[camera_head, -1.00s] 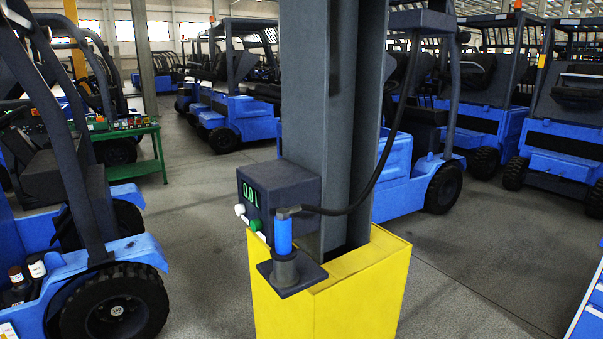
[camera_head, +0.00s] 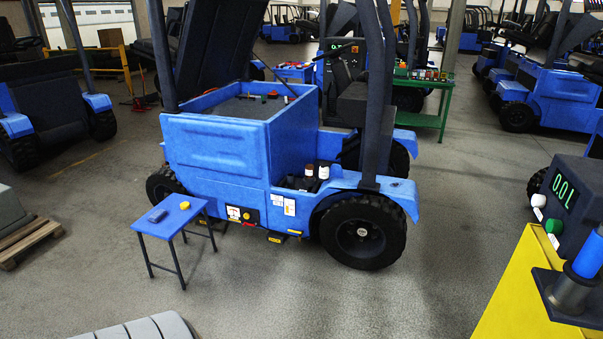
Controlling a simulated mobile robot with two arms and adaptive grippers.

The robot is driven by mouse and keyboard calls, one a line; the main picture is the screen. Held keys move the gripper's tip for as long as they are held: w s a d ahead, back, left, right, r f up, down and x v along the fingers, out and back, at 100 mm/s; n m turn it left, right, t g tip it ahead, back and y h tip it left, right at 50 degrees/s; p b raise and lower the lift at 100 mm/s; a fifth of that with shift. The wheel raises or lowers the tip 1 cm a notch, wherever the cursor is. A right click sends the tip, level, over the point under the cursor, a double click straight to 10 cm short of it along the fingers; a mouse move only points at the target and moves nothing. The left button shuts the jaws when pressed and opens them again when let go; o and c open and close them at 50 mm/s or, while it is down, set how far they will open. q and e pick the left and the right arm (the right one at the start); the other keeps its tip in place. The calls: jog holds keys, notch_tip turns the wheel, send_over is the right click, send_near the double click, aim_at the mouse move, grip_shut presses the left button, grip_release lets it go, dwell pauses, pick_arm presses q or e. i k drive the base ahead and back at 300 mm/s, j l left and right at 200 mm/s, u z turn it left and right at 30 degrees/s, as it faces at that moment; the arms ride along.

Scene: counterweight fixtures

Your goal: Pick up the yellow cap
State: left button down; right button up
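A small yellow object (camera_head: 184,205), which looks like the yellow cap, sits on top of a small blue table (camera_head: 160,228). A dark blue-grey block (camera_head: 157,216) lies to its left on the same tabletop, apart from it. The object is too small in the view to make out its exact shape. Neither of my grippers is in view.
A blue forklift (camera_head: 215,150) with its cover raised stands right behind the table. A yellow pillar base (camera_head: 515,290) with a blue-handled nozzle (camera_head: 590,253) is at the right. A wooden pallet (camera_head: 30,243) lies at the left.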

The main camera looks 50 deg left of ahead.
aim_at(185, 205)
jog(key=u, duration=1.75)
jog(key=i+j, duration=0.5)
jog(key=i, duration=0.15)
jog(key=i+j, duration=1.05)
jog(key=i, duration=0.25)
jog(key=i+j, duration=0.55)
jog(key=i+j+u, duration=0.1)
jog(key=i+j, duration=0.4)
jog(key=i, duration=0.25)
